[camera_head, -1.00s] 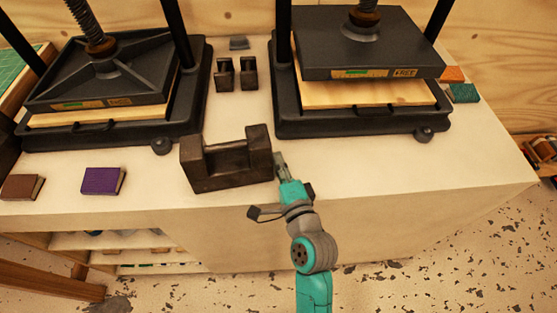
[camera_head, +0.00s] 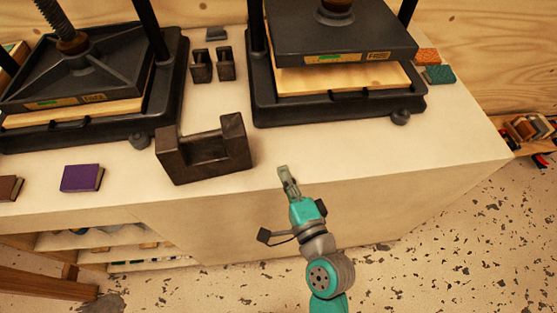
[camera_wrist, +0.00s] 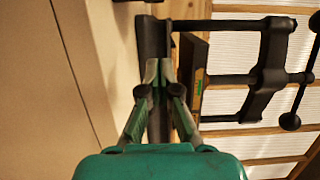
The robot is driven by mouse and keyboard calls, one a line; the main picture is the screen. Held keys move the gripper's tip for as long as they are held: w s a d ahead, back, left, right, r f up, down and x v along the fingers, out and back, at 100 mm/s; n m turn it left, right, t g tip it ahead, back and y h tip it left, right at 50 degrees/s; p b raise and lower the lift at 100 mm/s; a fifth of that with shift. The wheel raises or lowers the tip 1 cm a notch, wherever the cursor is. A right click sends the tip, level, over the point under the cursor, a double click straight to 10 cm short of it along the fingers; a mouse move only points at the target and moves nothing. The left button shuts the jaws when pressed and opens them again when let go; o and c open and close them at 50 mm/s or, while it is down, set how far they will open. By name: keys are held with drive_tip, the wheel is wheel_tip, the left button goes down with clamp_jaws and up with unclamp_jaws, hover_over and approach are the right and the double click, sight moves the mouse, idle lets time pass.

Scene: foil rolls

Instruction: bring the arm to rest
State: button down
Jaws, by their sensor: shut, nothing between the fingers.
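My gripper (camera_head: 284,174) is shut and empty. In the head view it is just in front of the bench's front edge, to the right of the dark U-shaped block (camera_head: 203,150) and apart from it. In the wrist view my gripper (camera_wrist: 160,75) has its fingertips together at the centre, with nothing seen between them.
The pale bench (camera_head: 330,150) carries a left press (camera_head: 80,85) and a right press (camera_head: 340,60). A purple book (camera_head: 81,178) lies near its front edge. Two small dark blocks (camera_head: 212,64) stand between the presses. Speckled floor (camera_head: 440,240) is open at the right.

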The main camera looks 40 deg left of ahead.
drive_tip(key=shift+s+d, duration=0.35)
drive_tip(key=shift+d, duration=0.3)
drive_tip(key=s+d+f+t+h, duration=0.2)
drive_tip(key=d+f+h, duration=0.1)
drive_tip(key=d, duration=0.5)
drive_tip(key=s+d+f+t+h, duration=0.1)
drive_tip(key=d+f+t+h, duration=0.2)
drive_tip(key=d, duration=0.6)
drive_tip(key=s+d+f+t+h, duration=0.1)
drive_tip(key=s+d+f+h, duration=0.2)
drive_tip(key=d, duration=0.5)
drive_tip(key=s+d+r+n+h, duration=0.2)
drive_tip(key=s+d+h, duration=0.1)
drive_tip(key=s+d, duration=0.4)
drive_tip(key=s+d+r+n+t+h, duration=0.1)
drive_tip(key=s+d+n+h, duration=0.2)
drive_tip(key=s+d, duration=0.4)
drive_tip(key=shift+s+r+h, duration=0.4)
drive_tip(key=shift+s+h, duration=0.2)
drive_tip(key=shift+s, duration=0.5)
drive_tip(key=c, duration=1.9)
unclamp_jaws()
